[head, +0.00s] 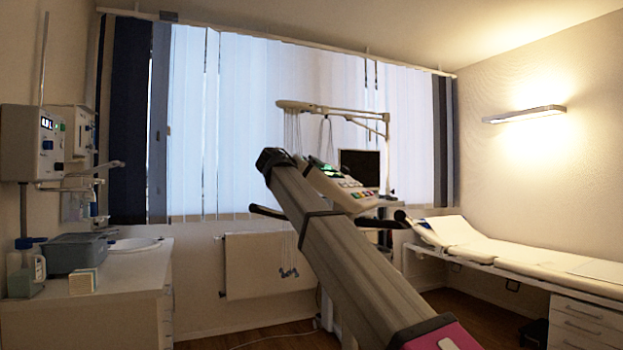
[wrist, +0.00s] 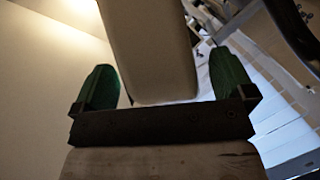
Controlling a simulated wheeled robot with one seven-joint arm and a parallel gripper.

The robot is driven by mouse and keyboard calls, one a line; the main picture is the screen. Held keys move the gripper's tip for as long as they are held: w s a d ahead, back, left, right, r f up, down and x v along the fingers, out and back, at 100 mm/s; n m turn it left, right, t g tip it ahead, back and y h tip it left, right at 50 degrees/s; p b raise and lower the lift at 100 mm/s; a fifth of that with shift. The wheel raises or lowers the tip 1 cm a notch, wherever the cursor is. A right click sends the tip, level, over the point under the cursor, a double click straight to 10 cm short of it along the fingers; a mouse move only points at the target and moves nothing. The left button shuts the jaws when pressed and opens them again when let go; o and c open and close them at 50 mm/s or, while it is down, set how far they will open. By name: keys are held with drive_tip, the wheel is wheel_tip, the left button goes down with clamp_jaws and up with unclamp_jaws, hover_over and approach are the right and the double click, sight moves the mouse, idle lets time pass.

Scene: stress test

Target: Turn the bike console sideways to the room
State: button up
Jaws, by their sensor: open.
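The bike console (head: 345,188) is a pale, slanted panel with a green-lit display and several coloured buttons, near the middle of the head view. My arm hides its lower left part. Dark handlebar ends show at its left (head: 268,211) and right. In the wrist view, my gripper (wrist: 164,65) is open, with its two green fingers wide apart. A pale, rounded slab (wrist: 150,50) reaches down between the fingers, with gaps at both sides. I cannot tell for sure whether this slab is part of the console. My gripper is hidden in the head view.
A dark monitor (head: 360,168) and a pale overhead boom (head: 335,110) with hanging leads stand by the console. A padded couch (head: 500,252) is at the right. A white counter (head: 120,290) with a basin is at the left. A radiator (head: 265,265) is behind.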

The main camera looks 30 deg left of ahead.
drive_tip(key=v, duration=1)
drive_tip(key=shift+s, duration=0.15)
